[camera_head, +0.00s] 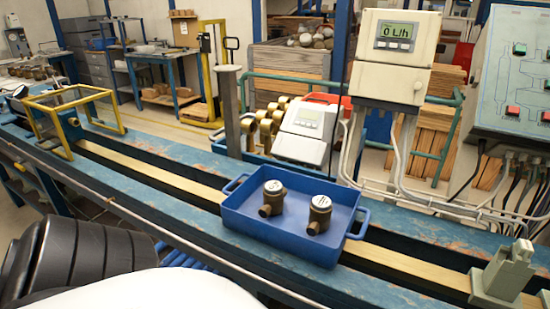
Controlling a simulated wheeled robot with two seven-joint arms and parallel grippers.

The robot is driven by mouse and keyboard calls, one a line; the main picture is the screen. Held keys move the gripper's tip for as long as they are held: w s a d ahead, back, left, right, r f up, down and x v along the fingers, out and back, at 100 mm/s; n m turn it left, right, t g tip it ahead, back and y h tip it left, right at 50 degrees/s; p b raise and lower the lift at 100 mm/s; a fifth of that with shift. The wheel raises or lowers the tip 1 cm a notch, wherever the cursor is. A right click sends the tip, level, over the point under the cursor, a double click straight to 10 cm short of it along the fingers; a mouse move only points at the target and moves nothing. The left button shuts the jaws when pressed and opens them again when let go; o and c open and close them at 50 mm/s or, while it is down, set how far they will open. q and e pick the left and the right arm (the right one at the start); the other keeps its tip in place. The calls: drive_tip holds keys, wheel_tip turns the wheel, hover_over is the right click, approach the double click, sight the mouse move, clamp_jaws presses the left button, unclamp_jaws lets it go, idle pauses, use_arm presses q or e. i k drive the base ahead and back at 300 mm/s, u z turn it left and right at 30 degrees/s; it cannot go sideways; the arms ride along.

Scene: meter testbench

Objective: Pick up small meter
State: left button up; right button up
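Two small meters stand upright in a blue tray (285,230) on the bench. Each has a brass-brown body and a round white dial face. One small meter (272,201) is left of the tray's middle. The other small meter (318,218) is to its right and slightly nearer to me. They stand apart, with bare tray floor around them. Neither of my grippers is in view, and nothing is touching the meters.
The tray sits across the blue bench's central rail (165,178). A yellow frame (72,112) stands at the left, and a grey-green clamp (503,272) at the right. Behind the tray are a grey meter unit (305,130), a flow display box (395,40) and hanging cables.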

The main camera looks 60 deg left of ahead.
sight(274, 194)
drive_tip(key=k, duration=0.95)
drive_tip(key=u, duration=1.55)
drive_tip(key=i, duration=0.35)
drive_tip(key=u, duration=0.05)
